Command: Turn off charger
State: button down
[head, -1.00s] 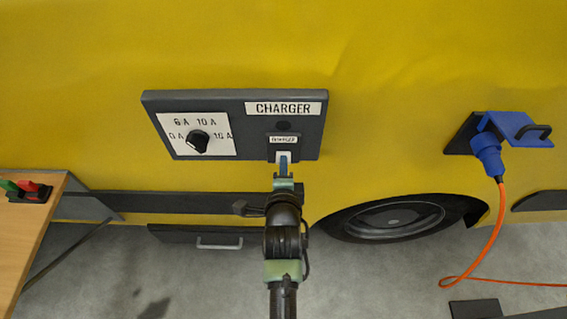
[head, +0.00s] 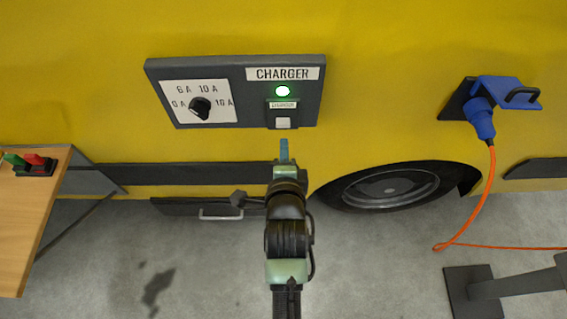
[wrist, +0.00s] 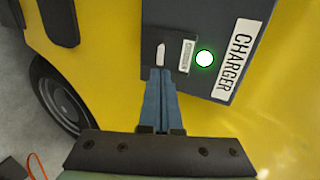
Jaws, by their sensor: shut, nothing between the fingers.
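The dark grey charger panel (head: 240,70) is fixed to the yellow vehicle side. On its right half, under the CHARGER label (head: 285,73), a round lamp (head: 283,91) glows green. Below the lamp is a small white rocker switch (head: 283,123) with its own small label. The wrist view shows the glowing lamp (wrist: 205,58) and the white switch (wrist: 161,54) close to the fingertips. My gripper (head: 283,142) is shut and empty, just below the switch in the head view, apart from it. In the wrist view its blue fingers (wrist: 158,78) point toward the switch.
A black rotary knob (head: 200,107) with ampere marks sits on the panel's left half. A blue plug (head: 481,120) with an orange cable is at the right. A wheel (head: 390,188) lies lower right.

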jog(key=v, duration=0.5)
jog(key=shift+r, duration=0.1)
jog(key=shift+r, duration=0.1)
jog(key=shift+b, duration=0.35)
